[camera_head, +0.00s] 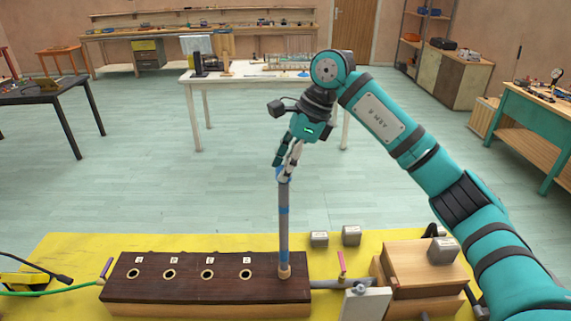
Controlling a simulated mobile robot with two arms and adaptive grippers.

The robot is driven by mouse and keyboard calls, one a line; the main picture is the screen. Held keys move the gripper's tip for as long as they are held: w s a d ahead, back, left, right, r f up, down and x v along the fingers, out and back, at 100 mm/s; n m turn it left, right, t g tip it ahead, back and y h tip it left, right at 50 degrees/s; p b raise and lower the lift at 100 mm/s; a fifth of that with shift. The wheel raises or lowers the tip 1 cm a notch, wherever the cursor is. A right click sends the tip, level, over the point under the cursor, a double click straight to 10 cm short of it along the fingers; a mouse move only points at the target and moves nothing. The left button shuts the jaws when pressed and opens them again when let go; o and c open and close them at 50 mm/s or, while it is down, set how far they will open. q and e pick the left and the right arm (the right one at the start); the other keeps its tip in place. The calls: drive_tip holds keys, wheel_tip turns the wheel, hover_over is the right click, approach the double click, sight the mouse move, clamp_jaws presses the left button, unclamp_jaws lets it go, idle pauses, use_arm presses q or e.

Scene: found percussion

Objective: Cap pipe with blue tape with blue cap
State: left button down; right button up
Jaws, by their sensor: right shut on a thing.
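A grey pipe with a blue tape band (284,211) stands upright at the right end of a dark wooden block (190,290). My right gripper (286,173) is at the pipe's top end, pointing down, shut on a small blue thing that looks like the blue cap (280,171). The fingers partly hide the cap and the pipe's rim. I cannot tell whether the cap is seated on the pipe or just touching it. My left gripper is not in view.
The block has several round holes with labels, on a yellow table (215,242). A green hose (50,291) lies at the left. A white table (240,75) stands farther back.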

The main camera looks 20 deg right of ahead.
drive_tip(key=shift+f+b, duration=1)
drive_tip(key=shift+f, duration=0.5)
drive_tip(key=o, duration=0.9)
drive_tip(key=shift+c, duration=0.2)
drive_tip(key=v, duration=1.2)
drive_tip(key=shift+f, duration=0.1)
